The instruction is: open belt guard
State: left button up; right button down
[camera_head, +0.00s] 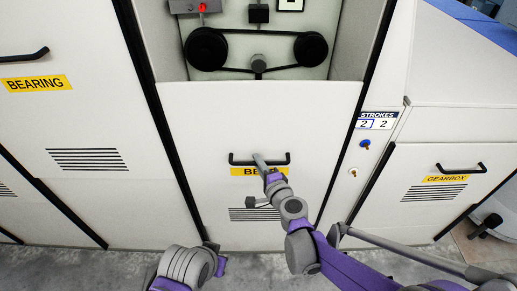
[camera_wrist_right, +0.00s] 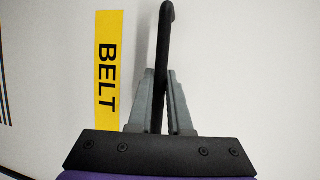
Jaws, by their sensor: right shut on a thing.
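The belt guard (camera_head: 200,120) is a white panel in the middle of the head view, below an open recess. Its black bar handle (camera_head: 242,161) is above a yellow BELT label (camera_head: 240,171), partly hidden by my right gripper (camera_head: 261,163). The right wrist view shows that gripper (camera_wrist_right: 160,78) with its two grey fingers on either side of the handle bar (camera_wrist_right: 165,35), shut on it. The BELT label (camera_wrist_right: 107,62) is beside it. My left arm is low in the head view; its gripper (camera_head: 212,250) is small and its jaws are unclear.
Two black pulleys with a belt (camera_head: 257,68) show in the recess, below a grey box with a red light (camera_head: 203,7). A bearing panel (camera_head: 60,130) is left, a gearbox panel (camera_head: 430,165) right.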

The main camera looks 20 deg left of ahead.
jog(key=b, duration=1.3)
send_over(258, 209)
jog(key=s+d, duration=0.1)
jog(key=s, duration=0.3)
notch_tip(258, 209, down, 28)
jog(key=r, duration=0.1)
pick_arm(q)
notch_tip(258, 209, down, 16)
jog(key=shift+w+f+g, duration=0.25)
jog(key=shift+w+g, duration=0.05)
pick_arm(e)
jog(key=shift+w+d+f, duration=0.1)
jog(key=shift+d+f, duration=0.05)
jog(key=shift+f, duration=0.05)
jog(key=c, duration=0.8)
grip_release()
jog(key=shift+c, duration=0.2)
pick_arm(q)
jog(key=shift+s+r+p, duration=0.1)
jog(key=shift+r+p, duration=0.4)
jog(key=shift+r, duration=0.1)
pick_arm(e)
jog(key=v, duration=1.1)
